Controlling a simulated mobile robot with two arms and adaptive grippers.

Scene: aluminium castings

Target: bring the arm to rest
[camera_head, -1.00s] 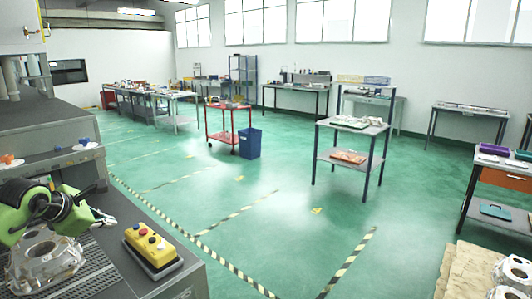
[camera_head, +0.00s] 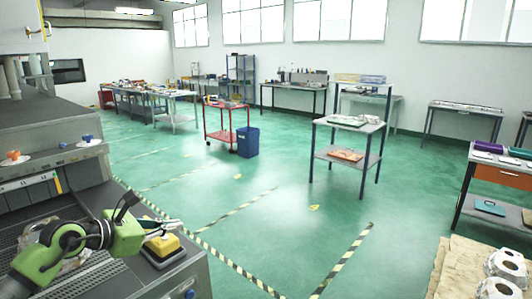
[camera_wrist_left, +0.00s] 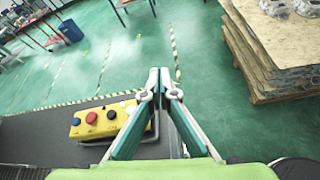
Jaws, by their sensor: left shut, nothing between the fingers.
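My left arm, green with dark joints, comes in from the lower left in the head view. Its gripper (camera_head: 172,225) is above the near machine bench, in front of the yellow button box (camera_head: 162,247), and partly covers it. In the left wrist view the two fingers of this gripper (camera_wrist_left: 159,80) meet at their tips, with nothing between them. The yellow button box also shows in the wrist view (camera_wrist_left: 100,121), left of the fingers, with red, blue and black buttons. An aluminium casting (camera_head: 66,262) lies on the bench, mostly hidden behind my arm. My right gripper is not in view.
A pallet stack (camera_wrist_left: 252,62) with castings stands on the right; castings (camera_head: 506,266) show there in the head view too. A blue bin (camera_head: 248,142), a red cart (camera_head: 222,120) and a two-level table (camera_head: 345,158) stand farther off. Green floor between is clear.

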